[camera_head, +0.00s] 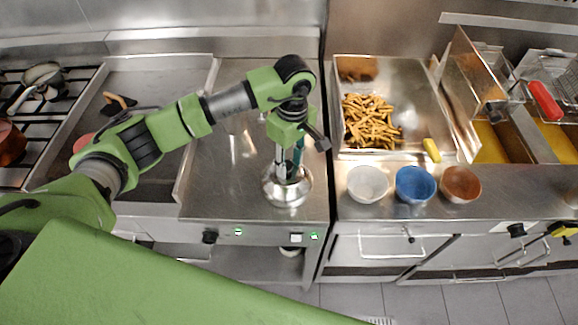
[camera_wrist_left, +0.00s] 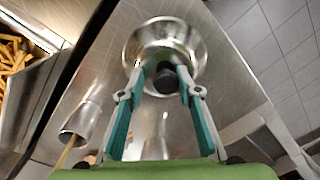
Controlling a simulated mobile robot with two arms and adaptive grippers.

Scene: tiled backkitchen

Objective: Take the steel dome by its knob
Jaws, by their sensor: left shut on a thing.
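The steel dome (camera_head: 287,192) is a shiny round cover at the front of the steel counter, left of the bowls. In the left wrist view the dome (camera_wrist_left: 190,38) shows beyond the fingertips, with its dark knob (camera_wrist_left: 165,82) between them. My left gripper (camera_head: 289,174) points down over the dome and is shut on the knob; it also fills the middle of the left wrist view (camera_wrist_left: 166,74). The knob is mostly hidden by the fingers in the head view. I cannot tell whether the dome's rim touches the counter. My right gripper is not in view.
White (camera_head: 368,184), blue (camera_head: 415,184) and brown (camera_head: 460,184) bowls stand right of the dome. Behind them is a tray of fries (camera_head: 370,122). A metal cup (camera_wrist_left: 82,120) lies near the dome in the wrist view. A griddle and hob are at left.

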